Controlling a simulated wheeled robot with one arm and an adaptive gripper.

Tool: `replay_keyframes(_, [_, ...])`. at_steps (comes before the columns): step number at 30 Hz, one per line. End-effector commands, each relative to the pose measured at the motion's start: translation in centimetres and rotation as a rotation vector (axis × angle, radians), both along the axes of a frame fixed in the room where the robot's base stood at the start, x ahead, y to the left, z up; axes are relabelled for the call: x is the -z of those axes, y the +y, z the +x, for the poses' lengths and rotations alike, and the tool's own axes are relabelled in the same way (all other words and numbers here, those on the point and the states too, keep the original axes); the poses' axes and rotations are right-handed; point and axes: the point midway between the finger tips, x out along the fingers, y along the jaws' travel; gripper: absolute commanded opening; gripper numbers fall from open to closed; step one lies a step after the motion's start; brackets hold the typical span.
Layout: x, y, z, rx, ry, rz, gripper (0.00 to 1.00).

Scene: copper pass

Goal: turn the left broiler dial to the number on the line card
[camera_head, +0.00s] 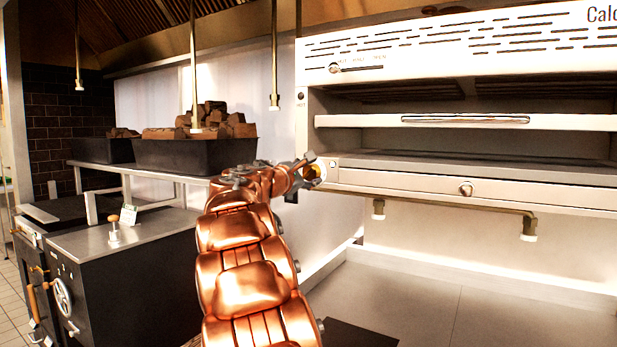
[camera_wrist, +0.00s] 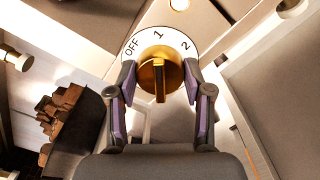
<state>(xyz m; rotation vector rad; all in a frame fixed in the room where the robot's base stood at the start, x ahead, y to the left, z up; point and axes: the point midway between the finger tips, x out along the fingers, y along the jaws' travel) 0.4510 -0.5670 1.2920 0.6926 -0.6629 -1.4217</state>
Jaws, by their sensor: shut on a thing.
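The left broiler dial shows in the wrist view as a brass knob (camera_wrist: 160,72) on a white face marked OFF, 1 and 2. The grip bar of the knob runs up and down in that picture; I cannot tell which mark it selects. My gripper (camera_wrist: 159,80) has a finger on each side of the knob and is shut on it. In the head view my gripper (camera_head: 308,168) is at the left end of the broiler's (camera_head: 400,178) front, largely covering the dial. A small card (camera_head: 135,208) stands on the left counter; its writing is too small to read.
Another knob (camera_head: 466,188) sits farther right on the broiler front. A pipe (camera_head: 450,203) with fittings runs below it. A black bin (camera_head: 185,157) of brown chunks stands on a shelf at left. A dark metal-topped unit (camera_head: 120,250) stands below it.

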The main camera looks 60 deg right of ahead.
Motion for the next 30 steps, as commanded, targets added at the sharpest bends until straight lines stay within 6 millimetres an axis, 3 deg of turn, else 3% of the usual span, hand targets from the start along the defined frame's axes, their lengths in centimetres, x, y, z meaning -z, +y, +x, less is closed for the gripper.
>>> replay_keyframes(8, [0.27, -0.06, -0.02, 0.002, 0.0, 0.004, 0.16])
replay_keyframes(9, [0.27, -0.07, -0.02, 0.002, 0.0, 0.004, 0.52])
replay_keyframes(16, [0.14, -0.05, -0.04, 0.002, 0.0, 0.002, 0.76])
replay_keyframes(30, [-0.02, 0.83, -0.02, 0.0, 0.001, 0.0, 0.77])
